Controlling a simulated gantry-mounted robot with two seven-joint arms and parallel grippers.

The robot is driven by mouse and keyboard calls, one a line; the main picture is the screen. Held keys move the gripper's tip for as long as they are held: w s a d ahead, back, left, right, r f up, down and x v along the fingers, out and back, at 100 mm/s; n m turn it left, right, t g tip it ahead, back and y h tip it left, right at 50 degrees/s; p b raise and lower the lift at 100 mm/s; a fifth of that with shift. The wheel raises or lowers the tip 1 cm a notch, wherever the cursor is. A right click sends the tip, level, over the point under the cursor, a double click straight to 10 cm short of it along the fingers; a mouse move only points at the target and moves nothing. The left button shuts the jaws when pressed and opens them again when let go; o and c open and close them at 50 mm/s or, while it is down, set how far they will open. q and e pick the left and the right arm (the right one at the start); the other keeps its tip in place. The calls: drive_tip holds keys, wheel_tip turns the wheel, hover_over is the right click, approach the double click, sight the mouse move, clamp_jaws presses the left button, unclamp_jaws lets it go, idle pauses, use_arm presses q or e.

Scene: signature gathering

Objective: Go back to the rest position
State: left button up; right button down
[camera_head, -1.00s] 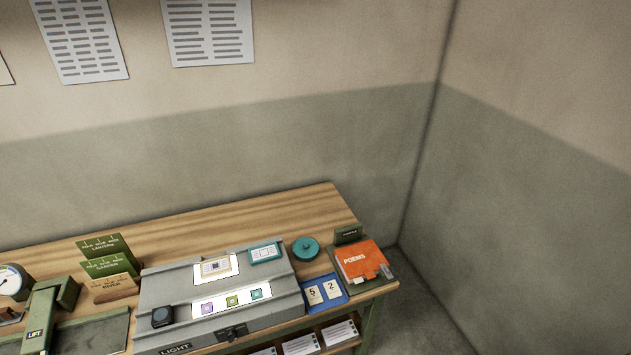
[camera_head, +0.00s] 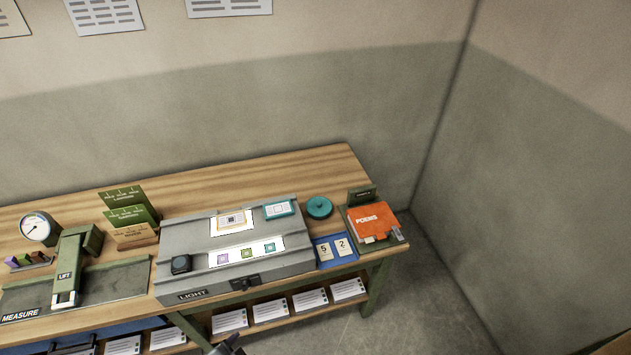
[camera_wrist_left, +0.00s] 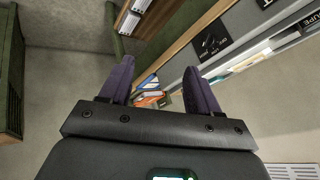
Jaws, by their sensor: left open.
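My left gripper (camera_wrist_left: 160,85) shows in the left wrist view with its two dark purple fingers spread apart and nothing between them. Beyond the fingers are floor and a shelf edge, seen at a tilt. In the head view a small dark part (camera_head: 228,346) shows at the bottom edge, likely a bit of my left arm; its jaws cannot be made out there. My right gripper cannot be made out in either view.
The wooden workbench (camera_head: 290,167) runs along the wall. On it stand the grey LIGHT box (camera_head: 190,240), a teal round lid (camera_head: 319,207), an orange POEMS book (camera_head: 370,218), a blue card tray (camera_head: 323,262), green card holders (camera_head: 130,205) and a dial gauge (camera_head: 40,228).

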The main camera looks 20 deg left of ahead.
use_arm(q)
drive_tip(key=s+d+r+n+g, duration=0.2)
drive_tip(key=s+r+n+g, duration=0.2)
drive_tip(key=s+r, duration=0.15)
wheel_tip(320, 180, up, 17)
drive_tip(key=s+n+p, duration=0.1)
drive_tip(key=p, duration=1.7)
drive_tip(key=shift+h, duration=0.3)
idle(0.6)
drive_tip(key=shift+s, duration=0.1)
